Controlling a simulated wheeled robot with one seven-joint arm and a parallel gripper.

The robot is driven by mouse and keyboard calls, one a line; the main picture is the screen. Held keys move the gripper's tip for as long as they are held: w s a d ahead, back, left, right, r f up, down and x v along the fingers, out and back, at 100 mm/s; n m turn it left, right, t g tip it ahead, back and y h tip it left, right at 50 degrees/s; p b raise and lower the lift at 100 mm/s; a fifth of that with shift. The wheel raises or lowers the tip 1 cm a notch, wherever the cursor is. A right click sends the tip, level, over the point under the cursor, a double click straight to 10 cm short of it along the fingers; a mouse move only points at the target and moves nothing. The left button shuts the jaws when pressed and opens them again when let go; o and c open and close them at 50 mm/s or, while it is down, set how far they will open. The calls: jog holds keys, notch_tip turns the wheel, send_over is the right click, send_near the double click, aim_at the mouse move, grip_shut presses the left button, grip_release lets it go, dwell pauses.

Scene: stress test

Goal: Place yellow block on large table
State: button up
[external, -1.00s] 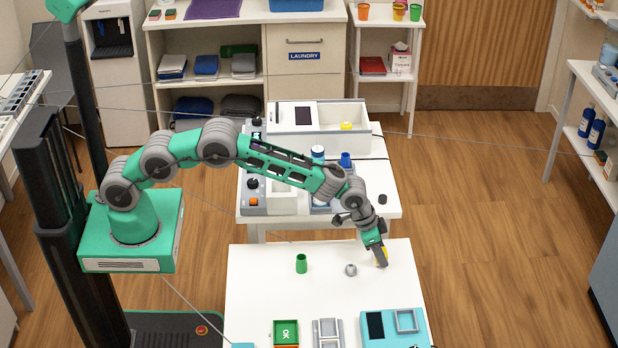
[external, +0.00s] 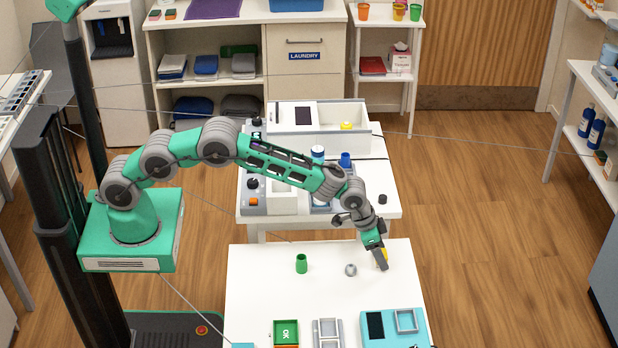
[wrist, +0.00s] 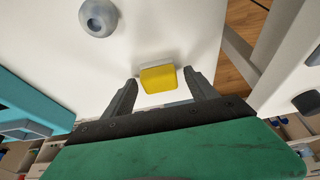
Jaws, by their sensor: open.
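The yellow block (wrist: 157,79) is at the white front table (external: 330,288), near its back right edge. In the external view only a sliver of the yellow block (external: 385,258) shows behind my gripper (external: 380,260). In the wrist view my gripper (wrist: 160,76) is open, with one finger on each side of the block and gaps showing between block and fingers. The block shows against the white tabletop; I cannot tell for sure whether it touches it.
A round grey piece (external: 351,270) and a green cup (external: 301,263) stand left of my gripper. A green box (external: 286,332), a grey holder (external: 328,333) and a teal tray (external: 378,326) lie at the front. Another white table (external: 325,222) with bins and bottles stands behind.

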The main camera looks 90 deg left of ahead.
jog(key=s+a+r+b, duration=0.2)
jog(key=s+r, duration=1.3)
jog(key=r, duration=0.4)
jog(key=s+a, duration=0.2)
jog(key=s, duration=2.5)
jog(key=shift+a+f+g, duration=0.35)
jog(key=shift+f+g, duration=0.05)
